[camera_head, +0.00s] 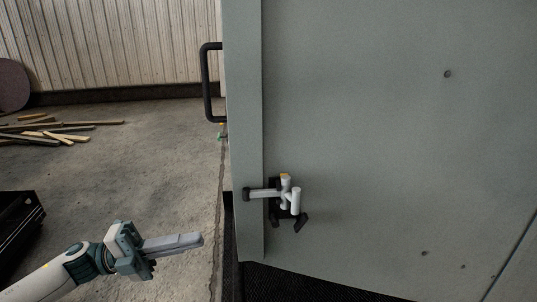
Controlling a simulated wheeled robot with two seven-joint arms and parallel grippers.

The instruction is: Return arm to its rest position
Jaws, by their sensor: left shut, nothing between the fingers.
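My left gripper (190,241) reaches in from the lower left on its white and teal arm. Its grey fingers are together with nothing between them, and they point right toward the panel. It hangs over the concrete floor, apart from the latch and the panel. My right gripper does not show.
A large grey-green panel (360,120) fills the right side. It carries a black handle (206,85) at its left edge and a white and black latch (285,196) lower down. Wooden sticks (45,130) lie on the floor at left. A black box (20,230) stands at lower left.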

